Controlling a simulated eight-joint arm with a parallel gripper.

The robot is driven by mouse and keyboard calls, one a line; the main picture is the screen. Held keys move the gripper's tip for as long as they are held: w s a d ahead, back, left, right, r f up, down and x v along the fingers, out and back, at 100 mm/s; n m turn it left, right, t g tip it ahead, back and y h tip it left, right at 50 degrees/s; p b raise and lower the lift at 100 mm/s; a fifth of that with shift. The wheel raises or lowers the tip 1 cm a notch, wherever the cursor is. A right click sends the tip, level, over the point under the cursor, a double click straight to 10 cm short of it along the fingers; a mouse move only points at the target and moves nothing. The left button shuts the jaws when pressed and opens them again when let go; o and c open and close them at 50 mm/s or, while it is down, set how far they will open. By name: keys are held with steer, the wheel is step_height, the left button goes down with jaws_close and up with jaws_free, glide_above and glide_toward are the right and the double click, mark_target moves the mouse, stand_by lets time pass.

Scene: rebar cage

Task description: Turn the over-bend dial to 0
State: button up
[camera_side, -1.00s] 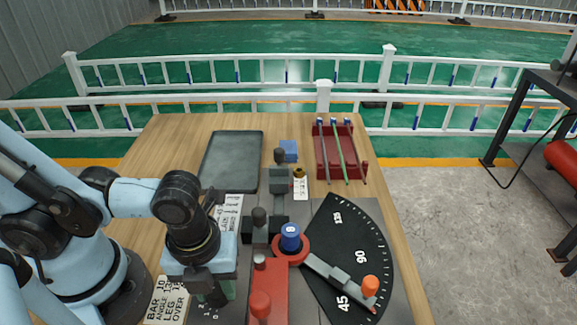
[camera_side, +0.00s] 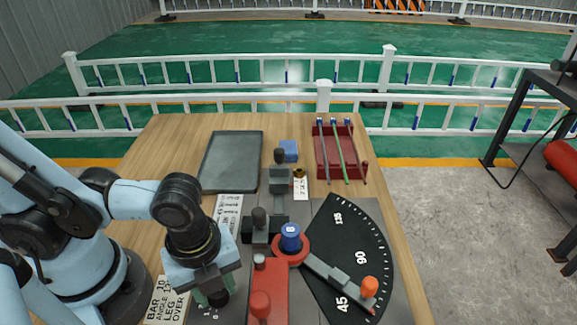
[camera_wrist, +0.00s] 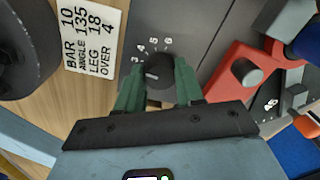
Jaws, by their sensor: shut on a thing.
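The over-bend dial is a round black knob (camera_wrist: 156,74) on the grey plate in the wrist view. Printed numbers 3, 4, 5 and 6 show along its far side. A short white mark on the knob points to the left, to the side of the 3; the number it points at is hidden or out of sight. My gripper (camera_wrist: 158,88) has its green fingers on both sides of the knob, shut on it. In the side view my gripper (camera_side: 212,298) is low at the plate's left part and mostly covers the dial.
A card (camera_wrist: 88,38) reads BAR 10, ANGLE 135, LEG 18, OVER 4. Right of the dial stand the red bending arm (camera_side: 268,290), the blue post (camera_side: 290,236) and a black angle scale (camera_side: 350,250). A grey tray (camera_side: 232,162) and a red rack (camera_side: 338,152) lie farther back.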

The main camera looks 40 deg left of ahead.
steer(key=n, duration=0.5)
steer(key=shift+n, duration=0.3)
steer(key=n, duration=0.9)
steer(key=shift+d+y, duration=0.1)
steer(key=shift+y, duration=0.2)
steer(key=n, duration=0.4)
steer(key=shift+n, duration=0.4)
steer(key=o, duration=1)
steer(key=shift+o, duration=0.2)
step_height(320, 180, up, 12)
steer(key=shift+d, duration=0.25)
